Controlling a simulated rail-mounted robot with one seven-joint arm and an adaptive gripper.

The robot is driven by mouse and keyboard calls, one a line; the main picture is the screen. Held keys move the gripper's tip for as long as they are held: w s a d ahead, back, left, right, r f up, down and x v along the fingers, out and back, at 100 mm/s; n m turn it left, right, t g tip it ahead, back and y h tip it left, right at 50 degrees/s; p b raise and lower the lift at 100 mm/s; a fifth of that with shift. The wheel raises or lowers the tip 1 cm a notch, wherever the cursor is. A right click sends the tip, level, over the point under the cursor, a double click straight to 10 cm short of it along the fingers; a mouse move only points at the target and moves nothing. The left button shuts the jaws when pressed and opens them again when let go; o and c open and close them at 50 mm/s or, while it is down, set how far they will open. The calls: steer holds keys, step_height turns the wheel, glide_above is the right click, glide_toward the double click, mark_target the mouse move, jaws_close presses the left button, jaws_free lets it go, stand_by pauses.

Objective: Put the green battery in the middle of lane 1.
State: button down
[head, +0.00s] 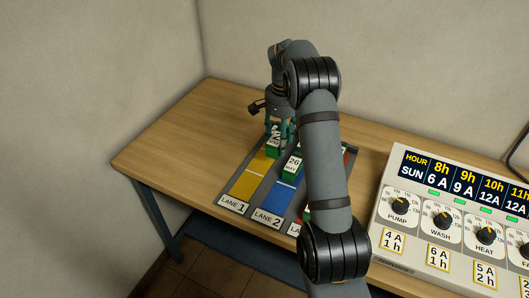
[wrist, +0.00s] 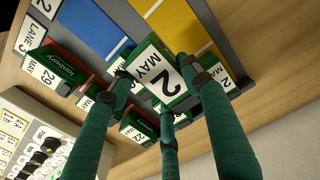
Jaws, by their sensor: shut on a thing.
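Another green battery (head: 292,163), marked 26, stands on blue lane 2 (head: 277,200), close to the right. Lane 3 is mostly hidden by my arm; a green battery (head: 307,213) shows there. A control panel (head: 453,215) stands right. The table (head: 160,150) is clear at left.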

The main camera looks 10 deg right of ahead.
steer(key=a+f, duration=0.1)
steer(key=w+a+f, duration=0.1)
steer(key=a, duration=0.1)
steer(key=w+a+p, duration=0.1)
steer(key=shift+w+a+f, duration=0.15)
steer(key=shift+a+f, duration=0.05)
steer(key=shift+f, duration=0.2)
steer(key=shift+a+f+p, duration=0.1)
steer(key=shift+f+p, duration=0.5)
steer(key=shift+f, duration=1.5)
steer(key=shift+f, duration=0.1)
steer(key=c, duration=0.9)
jaws_free()
steer(key=shift+c, duration=0.2)
steer(key=shift+o, duration=0.3)
step_height(320, 180, up, 12)
